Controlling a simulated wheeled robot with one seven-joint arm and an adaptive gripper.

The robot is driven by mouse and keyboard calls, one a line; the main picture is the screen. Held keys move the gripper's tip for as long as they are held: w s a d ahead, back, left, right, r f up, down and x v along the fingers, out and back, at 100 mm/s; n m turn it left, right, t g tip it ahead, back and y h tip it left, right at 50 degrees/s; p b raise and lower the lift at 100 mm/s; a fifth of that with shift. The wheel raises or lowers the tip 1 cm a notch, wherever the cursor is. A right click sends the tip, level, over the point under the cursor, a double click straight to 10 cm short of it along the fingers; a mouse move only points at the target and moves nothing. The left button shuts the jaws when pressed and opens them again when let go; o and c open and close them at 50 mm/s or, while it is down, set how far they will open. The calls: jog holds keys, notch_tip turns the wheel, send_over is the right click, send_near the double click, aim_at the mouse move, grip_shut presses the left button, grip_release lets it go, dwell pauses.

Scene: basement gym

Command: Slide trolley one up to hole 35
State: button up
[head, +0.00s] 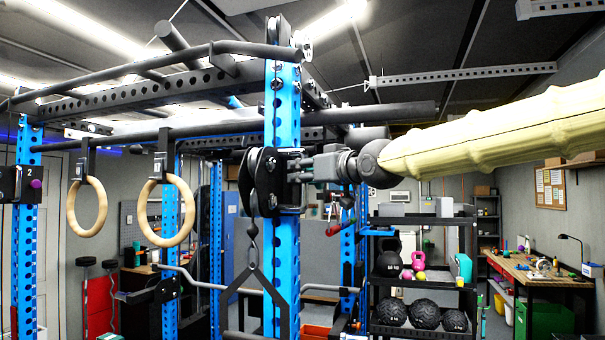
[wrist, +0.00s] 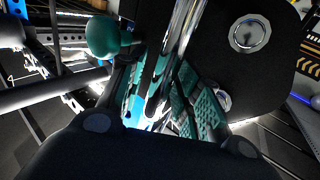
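A black trolley (head: 262,182) with a pulley wheel sits on the near blue upright (head: 284,240), with a cable and dark handle hanging below it. I cannot read a number on it. The upright has a column of holes; hole numbers are not legible. My gripper (head: 298,168) reaches in from the right and is right against the trolley's side. In the wrist view, a teal knob (wrist: 108,38), a chrome bar (wrist: 182,45) and a dark plate (wrist: 225,65) are close to the fingers. Teal textured pads (wrist: 205,105) show beside the bar; whether they are closed on it is unclear.
Gym rings (head: 167,212) hang left of the near upright, and dark bars cross above. A ball rack (head: 424,270) and workbench (head: 535,268) stand behind at right.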

dwell(0.3)
jog(key=v, duration=1.2)
